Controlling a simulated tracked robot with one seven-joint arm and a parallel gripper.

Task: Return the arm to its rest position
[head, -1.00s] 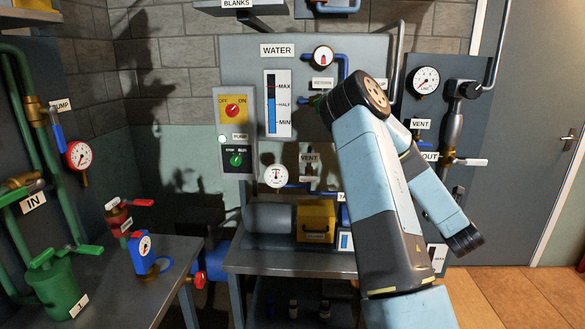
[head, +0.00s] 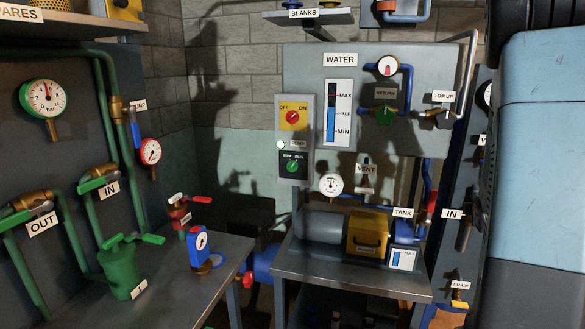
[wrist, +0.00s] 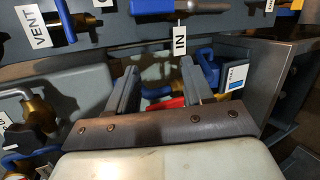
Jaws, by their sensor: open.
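My gripper (wrist: 160,88) shows in the wrist view with its two grey fingers apart. A red part and blue parts show beyond and between the fingers, and nothing is seen clamped. I cannot tell how far off those parts are. My light-blue arm (head: 535,180) fills the right edge of the head view, upright and close to the camera. My gripper is out of the head view.
The water panel (head: 435,70) stands behind a grey bench (head: 350,283) with a yellow box (head: 367,235). A left bench (head: 190,290) carries a green canister (head: 122,270) and a blue gauge (head: 200,249). In the wrist view, pipework and an IN tag (wrist: 179,41) lie beyond the fingers.

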